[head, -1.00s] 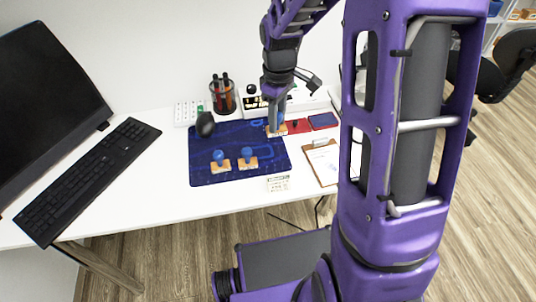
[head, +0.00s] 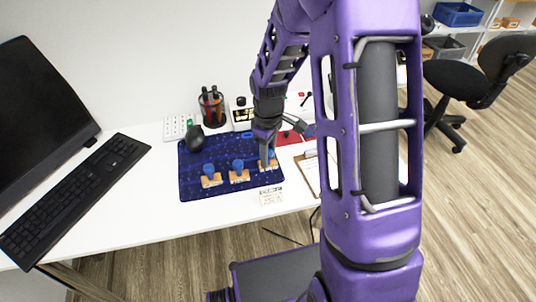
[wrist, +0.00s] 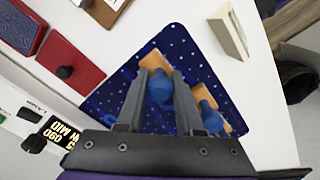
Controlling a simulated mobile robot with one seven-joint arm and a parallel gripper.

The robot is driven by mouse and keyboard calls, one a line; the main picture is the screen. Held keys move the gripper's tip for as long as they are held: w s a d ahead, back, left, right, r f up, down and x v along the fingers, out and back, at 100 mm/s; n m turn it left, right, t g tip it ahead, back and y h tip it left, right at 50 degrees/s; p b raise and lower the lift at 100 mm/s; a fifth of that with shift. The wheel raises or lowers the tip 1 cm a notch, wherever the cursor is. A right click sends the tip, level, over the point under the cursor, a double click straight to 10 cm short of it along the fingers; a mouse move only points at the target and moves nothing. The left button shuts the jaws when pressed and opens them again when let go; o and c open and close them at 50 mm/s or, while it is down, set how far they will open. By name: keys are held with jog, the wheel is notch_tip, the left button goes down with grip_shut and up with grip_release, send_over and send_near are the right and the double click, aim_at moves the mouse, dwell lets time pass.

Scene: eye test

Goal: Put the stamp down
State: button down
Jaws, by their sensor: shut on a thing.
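My gripper (head: 265,156) is over the front right part of the dark blue patterned mat (head: 212,147). It is shut on a stamp with a blue knob and a wooden base (head: 270,168). In the wrist view the fingers (wrist: 158,76) are on both sides of the held stamp's blue knob (wrist: 159,87). The stamp looks upright, on or just above the mat; I cannot tell if it touches. Two similar stamps stand on the mat to its left, a middle one (head: 239,174) and a left one (head: 211,178). A neighbouring stamp shows close by in the wrist view (wrist: 211,118).
A small printed block (head: 271,196) lies in front of the mat. A clipboard (head: 308,172) and a red pad (head: 288,138) are to the right. A mouse (head: 195,138), pen holder (head: 212,108) and keyboard (head: 75,195) are around.

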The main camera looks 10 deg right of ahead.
jog(key=c, duration=0.6)
grip_release()
jog(key=shift+o, duration=0.2)
notch_tip(320, 180, up, 12)
jog(key=p, duration=0.2)
jog(key=shift+p, duration=0.3)
jog(key=shift+r, duration=0.1)
